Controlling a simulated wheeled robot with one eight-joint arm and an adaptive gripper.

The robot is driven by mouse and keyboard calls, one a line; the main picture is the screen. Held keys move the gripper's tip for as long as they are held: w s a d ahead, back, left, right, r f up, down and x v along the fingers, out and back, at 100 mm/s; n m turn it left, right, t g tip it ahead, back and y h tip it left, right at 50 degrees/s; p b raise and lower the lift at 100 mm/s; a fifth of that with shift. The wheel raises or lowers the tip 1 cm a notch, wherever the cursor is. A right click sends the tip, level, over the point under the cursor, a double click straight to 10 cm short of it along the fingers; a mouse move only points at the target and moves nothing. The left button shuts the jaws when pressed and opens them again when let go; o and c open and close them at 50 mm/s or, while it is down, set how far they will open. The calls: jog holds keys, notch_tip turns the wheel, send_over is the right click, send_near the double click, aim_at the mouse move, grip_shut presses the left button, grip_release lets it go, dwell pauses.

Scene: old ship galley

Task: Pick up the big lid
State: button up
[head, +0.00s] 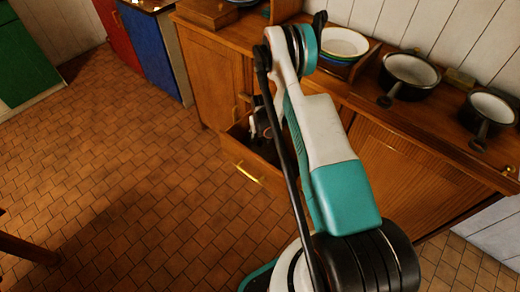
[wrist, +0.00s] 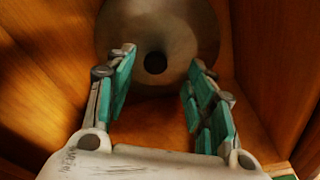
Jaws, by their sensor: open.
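The big lid (wrist: 185,25) is a round grey metal disc with a dark round knob (wrist: 155,62) at its middle. It lies between brown wooden walls in the wrist view, its top edge cut off by the frame. My gripper (wrist: 162,58) is open and empty, with one teal-padded finger on either side of the knob in the picture. I cannot tell how much height separates them. In the head view my gripper is partly hidden by my arm, over an open drawer (head: 241,163). I cannot make out the lid there.
The wooden counter (head: 432,113) above the drawer holds a stack of bowls (head: 343,43) and two dark pans (head: 410,75) (head: 490,108). A blue cabinet (head: 150,50) stands to the left. The tiled floor (head: 110,150) is largely clear.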

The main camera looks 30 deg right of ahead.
aim_at(260, 143)
jog(key=f, duration=0.1)
jog(key=f+b, duration=0.1)
jog(key=f, duration=0.1)
jog(key=w+f+b, duration=0.1)
jog(key=shift+d+f, duration=0.25)
jog(key=shift+d, duration=0.1)
grip_shut()
jog(key=shift+r, duration=0.2)
